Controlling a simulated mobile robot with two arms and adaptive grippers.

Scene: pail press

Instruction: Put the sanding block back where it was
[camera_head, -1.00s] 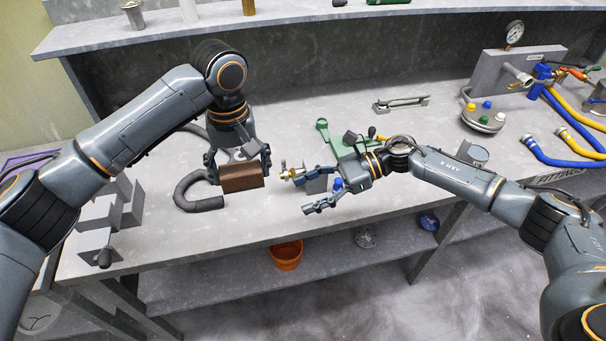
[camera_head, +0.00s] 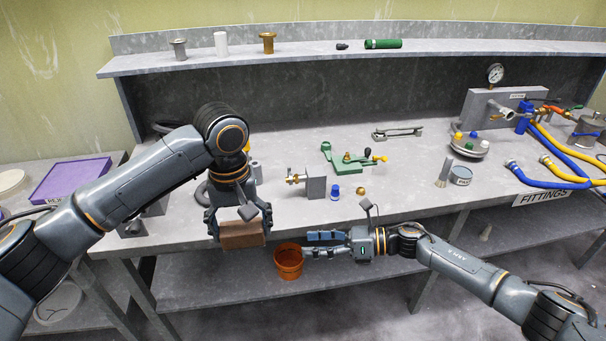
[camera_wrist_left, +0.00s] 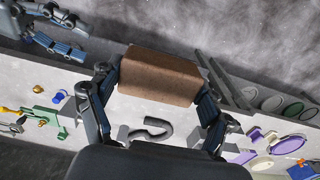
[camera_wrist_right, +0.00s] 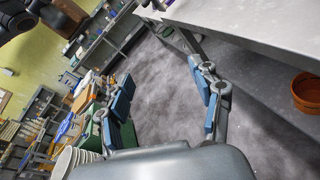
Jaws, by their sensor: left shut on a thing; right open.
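The sanding block is a brown block (camera_head: 242,235), held between the fingers of my left gripper (camera_head: 238,222) in the head view. In the left wrist view the block (camera_wrist_left: 160,75) spans the two blue-padded fingers of that gripper (camera_wrist_left: 160,92). It appears off the bench surface, near the front edge. My right gripper (camera_head: 325,243) is open and empty in front of the bench edge, right of the block. Its spread fingers (camera_wrist_right: 165,105) show in the right wrist view with nothing between them.
An orange pail (camera_head: 289,262) stands on the lower shelf. The bench (camera_head: 300,150) holds a grey block fixture (camera_head: 316,188), a green press-like tool (camera_head: 350,165), a blue cap (camera_head: 335,191) and a dish of coloured caps (camera_head: 468,147). A purple bin (camera_head: 70,180) is at left.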

